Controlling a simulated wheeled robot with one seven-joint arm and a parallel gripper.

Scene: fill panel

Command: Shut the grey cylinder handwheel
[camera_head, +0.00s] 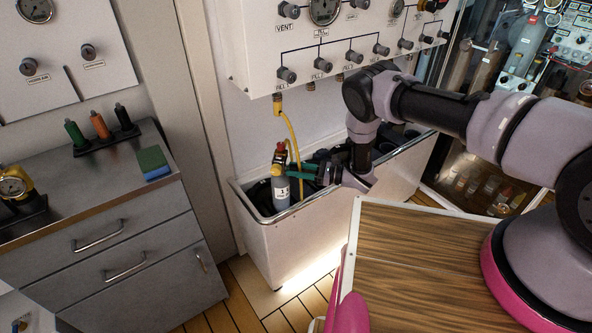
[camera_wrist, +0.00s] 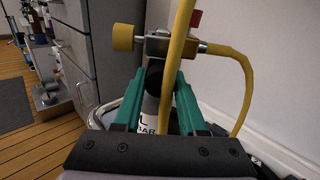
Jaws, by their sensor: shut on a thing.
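The grey cylinder (camera_head: 281,192) stands upright at the left end of a white trough, with a pale label on its side. Its valve (camera_wrist: 164,45) has a yellow knob, which looks like the handwheel (camera_wrist: 123,37), sticking out to the left in the wrist view. A red part (camera_wrist: 196,18) shows behind the valve, and it shows on top in the head view (camera_head: 281,148). My gripper (camera_head: 290,173) has green fingers, one on each side of the dark cylinder neck (camera_wrist: 155,77) just below the valve. It is shut there, apart from the yellow knob.
A yellow hose (camera_head: 291,130) runs from the fill panel (camera_head: 330,45) down to the valve, close to my fingers. More dark cylinders stand in the trough (camera_head: 268,233) to the right. A grey drawer cabinet (camera_head: 120,235) stands at the left.

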